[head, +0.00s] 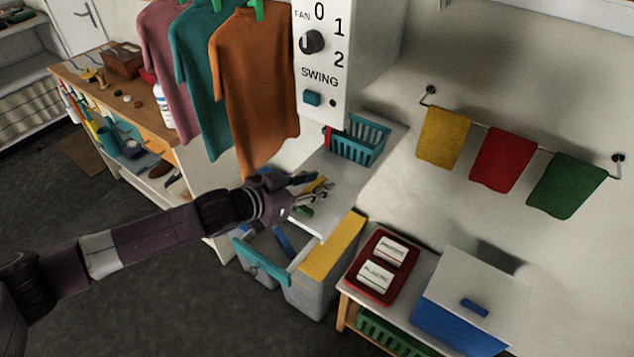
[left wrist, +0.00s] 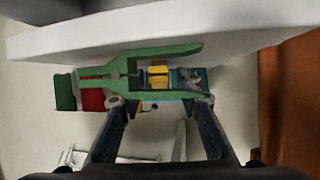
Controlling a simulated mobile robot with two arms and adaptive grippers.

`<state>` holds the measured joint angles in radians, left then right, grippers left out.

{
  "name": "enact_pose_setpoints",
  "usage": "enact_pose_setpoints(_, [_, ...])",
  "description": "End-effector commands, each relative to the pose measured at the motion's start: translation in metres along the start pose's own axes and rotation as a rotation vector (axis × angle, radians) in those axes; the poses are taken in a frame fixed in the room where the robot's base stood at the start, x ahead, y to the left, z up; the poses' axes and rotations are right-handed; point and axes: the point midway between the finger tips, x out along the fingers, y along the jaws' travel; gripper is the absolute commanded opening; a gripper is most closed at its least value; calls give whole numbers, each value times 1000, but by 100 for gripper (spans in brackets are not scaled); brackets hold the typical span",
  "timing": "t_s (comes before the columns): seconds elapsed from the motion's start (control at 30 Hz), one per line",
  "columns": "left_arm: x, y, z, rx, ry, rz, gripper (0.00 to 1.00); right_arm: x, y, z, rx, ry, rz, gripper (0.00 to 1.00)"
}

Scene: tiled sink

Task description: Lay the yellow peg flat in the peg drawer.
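The yellow peg (head: 315,185) shows partly beside my left gripper's fingers at the front of the light counter. In the left wrist view a yellow piece (left wrist: 158,75), probably this peg, sits beyond the gap between the fingertips, partly behind a green peg (left wrist: 180,53). The green peg also shows just below the fingers in the head view (head: 303,211). My left gripper (head: 314,188) is open, its fingertips wide apart in the left wrist view (left wrist: 158,99). A grey drawer with a teal handle (head: 262,262) stands pulled out below, a blue peg (head: 284,240) inside. My right gripper is not in view.
A teal basket (head: 360,140) stands at the back of the counter (head: 340,190). Hanging shirts (head: 255,80) are close above and left of my arm. A red tray (head: 381,264) and a blue box with a white lid (head: 465,305) stand at the right.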

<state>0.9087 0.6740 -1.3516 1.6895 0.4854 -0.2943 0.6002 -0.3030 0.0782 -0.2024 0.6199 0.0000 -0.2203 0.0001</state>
Motion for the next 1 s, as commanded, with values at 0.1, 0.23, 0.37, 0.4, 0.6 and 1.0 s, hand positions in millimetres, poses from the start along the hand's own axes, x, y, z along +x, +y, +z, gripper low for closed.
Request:
enact_pose_setpoints(0.1, [5,0,0,1,-1,-1,32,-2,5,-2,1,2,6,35])
enact_pose_setpoints(0.23, [6,0,0,1,0,-1,32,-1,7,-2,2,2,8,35])
enact_pose_setpoints(0.37, [6,0,0,1,0,-1,29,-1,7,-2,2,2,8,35])
enact_pose_setpoints(0.4, [6,0,1,1,0,-1,24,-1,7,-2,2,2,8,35])
enact_pose_setpoints(0.6, [6,0,1,1,-1,-1,2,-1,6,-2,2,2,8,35])
enact_pose_setpoints(1.0, [3,-1,-8,2,3,-1,0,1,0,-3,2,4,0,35])
